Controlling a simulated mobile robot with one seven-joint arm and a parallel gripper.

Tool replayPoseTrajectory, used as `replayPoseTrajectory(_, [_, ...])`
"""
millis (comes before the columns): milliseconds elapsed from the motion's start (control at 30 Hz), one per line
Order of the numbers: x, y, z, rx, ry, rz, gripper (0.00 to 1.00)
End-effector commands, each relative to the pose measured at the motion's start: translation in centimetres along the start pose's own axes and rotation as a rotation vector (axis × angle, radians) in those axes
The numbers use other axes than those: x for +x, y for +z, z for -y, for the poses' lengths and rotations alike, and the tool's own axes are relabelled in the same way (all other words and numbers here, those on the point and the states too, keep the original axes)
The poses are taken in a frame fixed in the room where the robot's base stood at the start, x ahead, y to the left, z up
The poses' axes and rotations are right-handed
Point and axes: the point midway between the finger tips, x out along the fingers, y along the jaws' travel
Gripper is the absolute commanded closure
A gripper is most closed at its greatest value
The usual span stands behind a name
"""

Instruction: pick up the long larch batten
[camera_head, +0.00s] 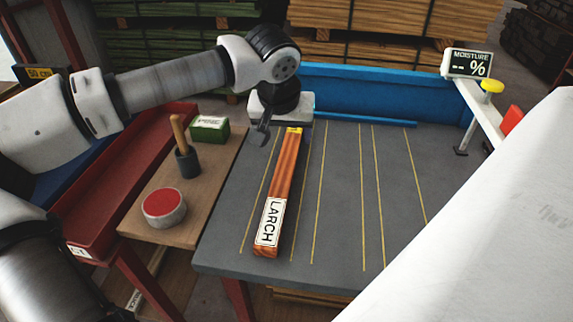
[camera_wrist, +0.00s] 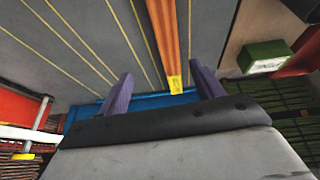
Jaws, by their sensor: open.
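The long larch batten (camera_head: 283,179) is a reddish-brown bar lying on the grey table (camera_head: 345,200), with a white LARCH label at its near end and a yellow tag at its far end. My gripper (camera_head: 263,132) is above the table by the batten's far end, a little to its left in the head view. In the wrist view my gripper (camera_wrist: 160,92) is open, with a purple finger on each side and nothing held. The batten (camera_wrist: 165,40) shows between the fingers there, its yellow-tagged end nearest the palm. Their exact height above it is unclear.
A blue rail (camera_head: 375,92) runs behind. A moisture meter (camera_head: 467,64) stands at the right.

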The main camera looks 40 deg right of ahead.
Motion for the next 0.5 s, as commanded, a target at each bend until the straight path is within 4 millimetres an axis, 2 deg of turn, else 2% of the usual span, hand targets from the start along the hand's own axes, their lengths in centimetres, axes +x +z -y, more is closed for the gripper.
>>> replayPoseTrajectory(100, [1.3, 0.0, 0.9, 0.025, -0.04, 0.008, 0.34])
replayPoseTrajectory(400, [7.0, 0.0, 1.0, 0.025, -0.036, 0.009, 0.34])
replayPoseTrajectory(500, [8.2, 0.0, 1.1, 0.025, -0.036, 0.007, 0.34])
